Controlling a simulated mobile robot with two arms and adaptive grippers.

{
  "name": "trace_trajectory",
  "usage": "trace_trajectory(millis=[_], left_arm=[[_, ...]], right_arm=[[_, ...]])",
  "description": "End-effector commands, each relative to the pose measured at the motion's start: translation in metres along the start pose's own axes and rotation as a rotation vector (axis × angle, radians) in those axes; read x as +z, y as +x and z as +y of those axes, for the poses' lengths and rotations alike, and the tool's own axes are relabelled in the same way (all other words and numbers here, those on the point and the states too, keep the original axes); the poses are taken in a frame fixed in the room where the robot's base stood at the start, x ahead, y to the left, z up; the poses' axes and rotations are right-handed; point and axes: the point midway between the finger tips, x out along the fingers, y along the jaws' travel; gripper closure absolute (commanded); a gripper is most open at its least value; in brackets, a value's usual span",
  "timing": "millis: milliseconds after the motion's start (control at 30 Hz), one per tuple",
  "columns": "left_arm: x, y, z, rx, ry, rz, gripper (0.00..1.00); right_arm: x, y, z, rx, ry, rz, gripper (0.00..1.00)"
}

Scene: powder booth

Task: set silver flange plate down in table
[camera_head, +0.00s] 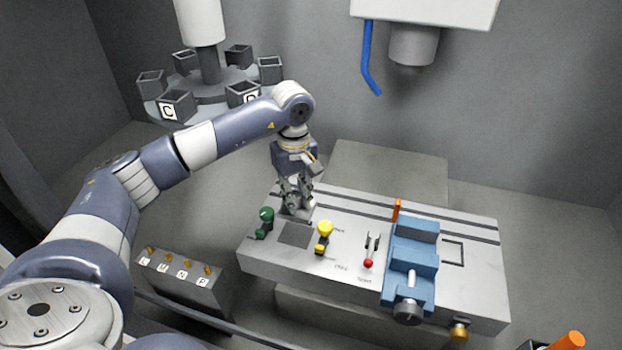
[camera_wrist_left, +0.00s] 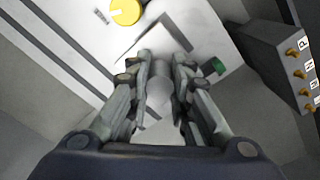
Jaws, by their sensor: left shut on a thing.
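My left gripper (camera_head: 296,192) is shut on the silver flange plate (camera_head: 301,212), low over the rear left part of the grey slotted table (camera_head: 460,275). In the left wrist view, the fingers of my left gripper (camera_wrist_left: 160,88) close around the plate's round pale boss (camera_wrist_left: 158,93). The fingers hide much of the plate. I cannot tell whether it touches the table. A dark square patch (camera_head: 296,235) on the table top lies just in front of the gripper. My right gripper is not in view.
A green knob (camera_head: 265,218) and a yellow knob (camera_head: 324,230) flank the dark patch. A red-tipped lever (camera_head: 369,262) and a blue vise (camera_head: 412,262) stand to the right. A box with several brass pegs (camera_head: 170,268) stands left of the table. A carousel of bins (camera_head: 208,92) is behind.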

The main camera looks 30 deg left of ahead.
Motion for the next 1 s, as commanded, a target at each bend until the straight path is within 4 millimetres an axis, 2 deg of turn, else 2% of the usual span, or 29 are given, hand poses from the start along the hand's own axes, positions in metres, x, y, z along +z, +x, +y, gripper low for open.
trace_trajectory(millis=[133,300,400,533,800,1000], left_arm=[[0.0,0.003,0.0,0.0,0.0,0.0,1.0],[0.0,0.011,0.0,0.0,0.0,0.0,1.0],[0.0,0.019,0.0,0.001,0.0,0.001,1.0],[0.0,0.029,0.0,0.0,0.0,0.0,1.0],[0.0,0.039,0.0,0.001,0.0,0.001,1.0],[0.0,0.039,0.0,0.001,0.0,0.001,1.0]], right_arm=[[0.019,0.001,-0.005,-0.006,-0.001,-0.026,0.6],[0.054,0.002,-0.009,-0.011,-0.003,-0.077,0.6],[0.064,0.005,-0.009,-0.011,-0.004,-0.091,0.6],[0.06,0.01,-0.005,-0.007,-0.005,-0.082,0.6],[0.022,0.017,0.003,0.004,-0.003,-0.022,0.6],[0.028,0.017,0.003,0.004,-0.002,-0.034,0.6]])
